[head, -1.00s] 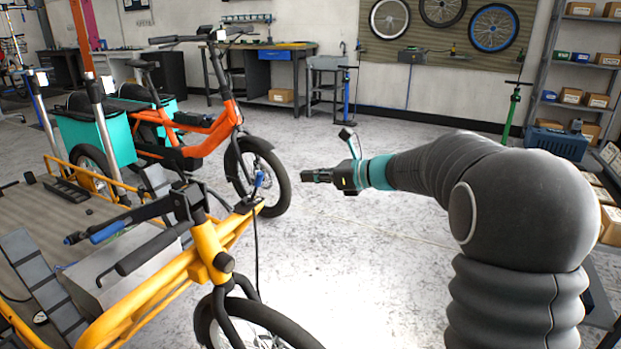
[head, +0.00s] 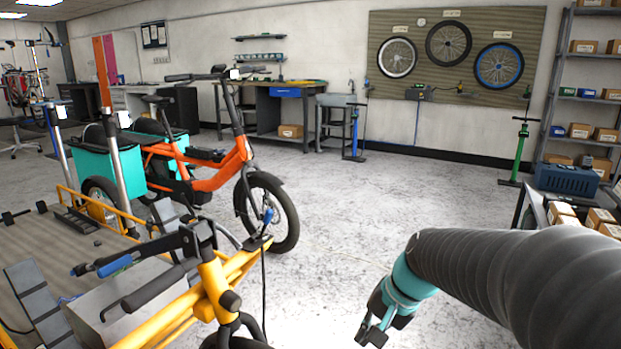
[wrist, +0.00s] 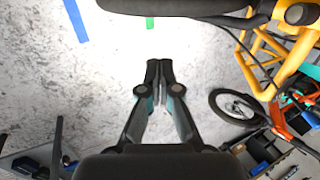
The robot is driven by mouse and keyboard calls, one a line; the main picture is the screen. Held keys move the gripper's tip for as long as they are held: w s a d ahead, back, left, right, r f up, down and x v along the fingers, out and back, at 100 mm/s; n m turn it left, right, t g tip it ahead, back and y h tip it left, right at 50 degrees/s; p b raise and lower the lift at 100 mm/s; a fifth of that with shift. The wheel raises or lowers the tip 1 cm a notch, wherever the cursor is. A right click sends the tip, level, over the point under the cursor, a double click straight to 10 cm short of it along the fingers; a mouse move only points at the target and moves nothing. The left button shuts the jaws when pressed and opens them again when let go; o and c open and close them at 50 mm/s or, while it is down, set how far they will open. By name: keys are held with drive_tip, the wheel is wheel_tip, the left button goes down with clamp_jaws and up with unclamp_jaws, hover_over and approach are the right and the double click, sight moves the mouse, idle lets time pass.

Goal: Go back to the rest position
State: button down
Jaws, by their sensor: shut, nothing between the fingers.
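My gripper (head: 374,332) is at the lower middle right of the head view, on my grey arm with a teal band. It points down and to the left over the pale floor. In the wrist view my gripper (wrist: 159,65) has its two fingers together at the tips, with nothing between them. Bare floor (wrist: 90,80) shows behind the fingers. No object touches the gripper in either view.
A yellow cargo bike (head: 215,285) stands close on the left, with black handlebars. An orange bike (head: 205,175) with teal boxes stands behind it. A shelf with a blue crate (head: 567,180) and cartons is at right. The middle floor (head: 350,220) is clear.

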drive_tip(key=s+d+r+n+t+h, duration=0.1)
drive_tip(key=s+d+r+n+h, duration=0.1)
drive_tip(key=s, duration=0.5)
drive_tip(key=s+d+r+n+t+h, duration=0.2)
drive_tip(key=s+d+n, duration=0.1)
drive_tip(key=s, duration=0.5)
drive_tip(key=shift+d+r+n, duration=0.15)
drive_tip(key=shift+d+n, duration=0.05)
drive_tip(key=shift+n, duration=0.1)
